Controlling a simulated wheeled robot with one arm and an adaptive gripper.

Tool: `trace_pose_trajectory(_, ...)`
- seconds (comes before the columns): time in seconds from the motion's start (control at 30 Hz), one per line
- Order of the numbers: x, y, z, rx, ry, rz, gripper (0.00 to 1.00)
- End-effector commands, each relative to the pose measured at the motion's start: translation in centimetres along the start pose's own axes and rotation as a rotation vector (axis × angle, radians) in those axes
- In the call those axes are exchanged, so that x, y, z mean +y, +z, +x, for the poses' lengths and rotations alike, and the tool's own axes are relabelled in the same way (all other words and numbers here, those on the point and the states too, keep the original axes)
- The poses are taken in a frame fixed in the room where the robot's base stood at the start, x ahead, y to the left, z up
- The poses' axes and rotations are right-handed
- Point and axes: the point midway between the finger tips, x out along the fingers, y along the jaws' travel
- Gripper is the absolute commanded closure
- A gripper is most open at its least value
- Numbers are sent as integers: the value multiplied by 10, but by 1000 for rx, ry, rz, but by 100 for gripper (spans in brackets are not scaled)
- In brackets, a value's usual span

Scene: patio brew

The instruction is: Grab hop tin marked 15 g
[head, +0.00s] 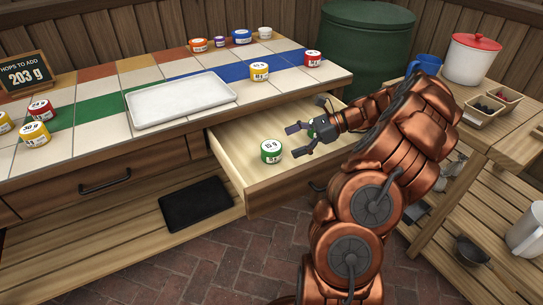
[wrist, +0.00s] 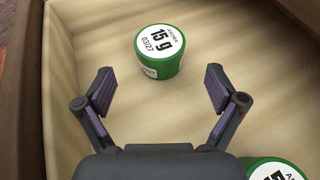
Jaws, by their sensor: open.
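A green hop tin with a white lid marked 15 g (head: 271,151) stands upright in the open wooden drawer (head: 232,154). It also shows in the wrist view (wrist: 158,52), top middle, just beyond the fingertips and about between them. My gripper (head: 296,140) is open and empty inside the drawer, its fingers apart and not touching the tin. A second green tin (wrist: 275,172) is cut off at the lower right of the wrist view, beside my gripper's right finger; only part of its marking shows, including a 5.
Above is a tiled counter with a white tray (head: 180,100), several coloured tins, and a sign reading 203 g (head: 25,73). A green barrel (head: 365,50) and a side table (head: 500,135) stand at the right.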

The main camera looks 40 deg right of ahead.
Motion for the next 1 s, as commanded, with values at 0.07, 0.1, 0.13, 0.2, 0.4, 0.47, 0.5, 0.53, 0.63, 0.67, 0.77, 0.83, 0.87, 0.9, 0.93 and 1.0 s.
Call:
trace_pose_trajectory(0.07, 0, 0, 9, -1, 3, -1, 6)
trace_pose_trajectory(0.1, 1, 0, 13, 0, 3, -1, 6)
trace_pose_trajectory(0.13, 1, 0, 16, 0, 4, -1, 6)
trace_pose_trajectory(0.2, 1, 0, 21, 1, 4, -2, 6)
trace_pose_trajectory(0.4, 0, -2, 35, 0, 4, -3, 6)
trace_pose_trajectory(0.47, 0, -4, 43, 1, 4, -3, 6)
trace_pose_trajectory(0.5, 0, -5, 48, 2, 4, -3, 6)
trace_pose_trajectory(0.53, 0, -6, 53, 2, 4, -2, 6)
trace_pose_trajectory(0.63, 1, -4, 66, -1, 6, -1, 6)
trace_pose_trajectory(0.67, 1, -4, 69, -2, 6, -2, 6)
trace_pose_trajectory(0.77, 0, -3, 74, 0, 4, -2, 6)
trace_pose_trajectory(0.83, 0, -3, 74, 1, 3, -2, 6)
trace_pose_trajectory(0.87, 0, -3, 73, 1, 3, -2, 6)
trace_pose_trajectory(0.9, 0, -3, 73, 1, 3, -2, 6)
trace_pose_trajectory(0.93, 0, -3, 73, 1, 3, -2, 6)
trace_pose_trajectory(1.0, 0, -3, 73, 1, 3, -2, 12)
